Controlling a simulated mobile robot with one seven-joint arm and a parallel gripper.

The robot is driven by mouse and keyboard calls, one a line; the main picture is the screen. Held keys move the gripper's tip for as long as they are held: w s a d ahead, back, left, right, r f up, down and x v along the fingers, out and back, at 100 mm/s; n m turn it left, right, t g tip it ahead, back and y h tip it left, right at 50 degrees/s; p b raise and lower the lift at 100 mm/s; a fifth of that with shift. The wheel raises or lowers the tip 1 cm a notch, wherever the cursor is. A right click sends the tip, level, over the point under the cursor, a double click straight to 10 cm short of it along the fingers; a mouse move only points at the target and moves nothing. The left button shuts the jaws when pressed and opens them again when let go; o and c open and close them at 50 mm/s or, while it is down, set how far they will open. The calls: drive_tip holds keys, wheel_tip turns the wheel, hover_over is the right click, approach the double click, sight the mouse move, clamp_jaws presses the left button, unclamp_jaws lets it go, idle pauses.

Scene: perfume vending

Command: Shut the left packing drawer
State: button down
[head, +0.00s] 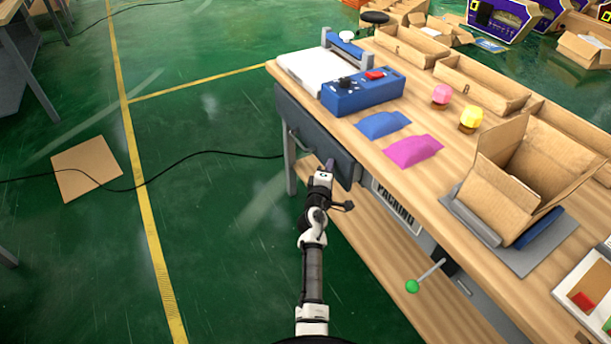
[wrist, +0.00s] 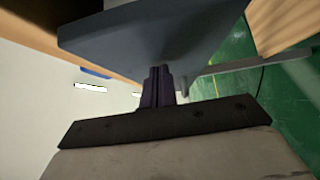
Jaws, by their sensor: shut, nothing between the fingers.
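The left packing drawer (head: 318,138) has a dark grey-blue front under the left end of the wooden workbench, with a metal bar handle on its left part. How far it stands out from the bench is hard to tell. My gripper (head: 329,166) is shut and empty, at the right part of the drawer front. In the wrist view the shut dark fingers (wrist: 158,86) point at the drawer front (wrist: 150,38), very close to it; whether they touch is unclear.
The workbench (head: 440,185) carries a blue control box (head: 362,92), perfume bottles, blue and pink pieces and an open cardboard box (head: 520,180). A lever with a green knob (head: 412,286) sticks out below the bench top. The green floor left of my arm is mostly clear.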

sight(340, 167)
drive_tip(key=w+d, duration=0.2)
drive_tip(key=d, duration=0.1)
drive_tip(key=shift+w+d, duration=0.25)
drive_tip(key=shift+d, duration=0.05)
drive_tip(key=shift+d+r, duration=0.1)
